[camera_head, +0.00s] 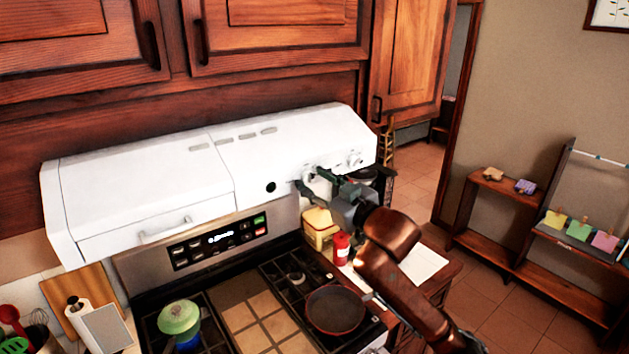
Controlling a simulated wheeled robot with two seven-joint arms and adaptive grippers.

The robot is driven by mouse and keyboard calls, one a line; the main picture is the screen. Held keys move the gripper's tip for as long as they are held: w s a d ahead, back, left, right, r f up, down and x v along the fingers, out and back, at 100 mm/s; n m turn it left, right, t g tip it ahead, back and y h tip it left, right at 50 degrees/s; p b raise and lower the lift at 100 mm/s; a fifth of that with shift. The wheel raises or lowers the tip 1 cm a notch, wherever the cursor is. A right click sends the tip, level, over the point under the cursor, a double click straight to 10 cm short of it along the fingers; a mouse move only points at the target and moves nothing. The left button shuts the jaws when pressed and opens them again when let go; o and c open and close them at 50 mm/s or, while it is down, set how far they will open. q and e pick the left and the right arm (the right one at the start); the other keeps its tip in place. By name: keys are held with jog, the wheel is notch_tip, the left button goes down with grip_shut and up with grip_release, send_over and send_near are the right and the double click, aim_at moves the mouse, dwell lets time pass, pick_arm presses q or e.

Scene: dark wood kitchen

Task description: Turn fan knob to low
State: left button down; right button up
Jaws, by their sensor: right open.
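The white range hood (150,180) hangs under the wooden cabinets, above the stove. White knobs sit on the right part of its front; one knob (354,159) shows clear of the gripper near the right end. Another knob (309,172) is at the fingertips and partly hidden by them. A dark round spot (271,187) is further left on the same panel. My right gripper (312,184) is open, its fingers at the hood front around or just before the partly hidden knob; I cannot tell whether they touch it. My left gripper is not in view.
Below are the stove with a dark pan (335,310), a green-lidded pot (180,317) and a lit control panel (218,240). A red bottle (341,248) and a yellow container (319,228) stand close under my right arm. A low wooden shelf (500,190) is at right.

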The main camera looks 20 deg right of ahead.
grip_shut()
dwell(0.5)
jog(key=m+p, duration=0.2)
jog(key=shift+r+p, duration=0.15)
jog(key=shift+p, duration=0.2)
jog(key=m+p, duration=0.4)
jog(key=shift+m+p, duration=0.3)
jog(key=shift+p, duration=0.05)
jog(key=shift+m+p, duration=1.7)
jog(key=shift+p, duration=0.1)
